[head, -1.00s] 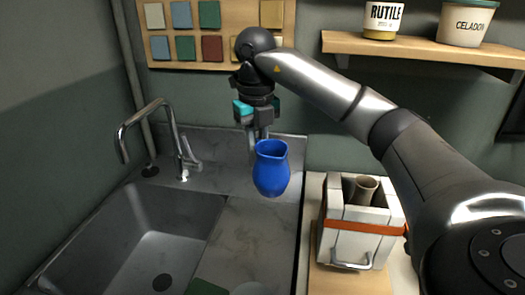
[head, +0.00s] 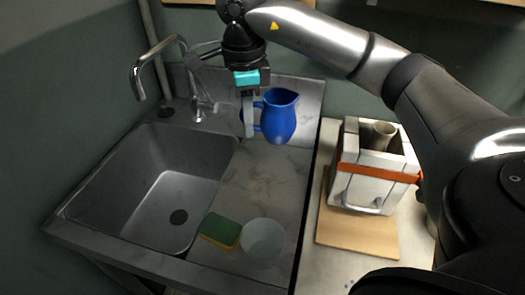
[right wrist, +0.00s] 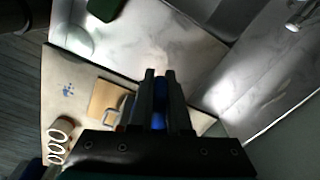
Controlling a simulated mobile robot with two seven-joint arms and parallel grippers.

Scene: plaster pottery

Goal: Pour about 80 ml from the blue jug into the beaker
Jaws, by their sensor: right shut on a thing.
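The blue jug (head: 281,117) hangs upright in the air over the counter, its spout toward the upper right. My right gripper (head: 249,128) is shut on the jug's handle at the jug's left side. In the right wrist view only a strip of blue jug (right wrist: 159,116) shows between the fingers (right wrist: 160,95). A pale, see-through round vessel, apparently the beaker (head: 263,242), stands at the counter's front; it also seems to show in the right wrist view (right wrist: 75,40). The jug is well behind and above it. The jug's contents are hidden. My left gripper is out of view.
A green and yellow sponge (head: 220,230) lies just left of the vessel. The sink (head: 150,190) and its faucet (head: 165,60) are at the left. A strapped plaster mould (head: 375,188) stands on a wooden board (head: 345,240) at the right. The counter's middle (head: 262,175) is clear.

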